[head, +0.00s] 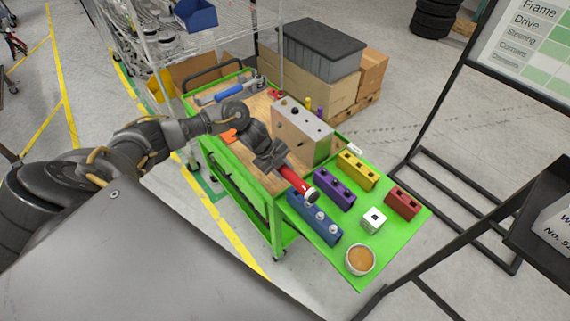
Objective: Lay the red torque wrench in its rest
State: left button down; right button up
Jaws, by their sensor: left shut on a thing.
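My left gripper (275,165) is shut on the red torque wrench (295,179). The wrench slants down to the right from the jaws, and its pale and dark end lies in the picture over the gap between the blue block (312,219) and the purple block (334,188). I cannot tell how high it is above the green shelf (352,237). A red block (403,203) with dark openings sits at the shelf's right side, apart from the wrench. A yellow block (357,170) sits behind it to the left. My right gripper is not in view.
A white cube (373,220) and a bowl with orange-brown contents (360,260) stand on the shelf. A metal box (302,132) and a blue-handled tool (232,91) are on the cart's wooden top. A dark stand is to the right.

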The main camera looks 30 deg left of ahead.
pick_arm(q)
jog(key=shift+s+a+r+g+y, duration=0.1)
jog(key=shift+s+r+g+y, duration=0.2)
jog(key=shift+g, duration=0.65)
jog(key=shift+s+a+r+g+y, duration=0.1)
jog(key=shift+s+r+g+y, duration=0.2)
jog(key=shift+g, duration=0.65)
jog(key=shift+f, duration=0.1)
jog(key=shift+d, duration=0.1)
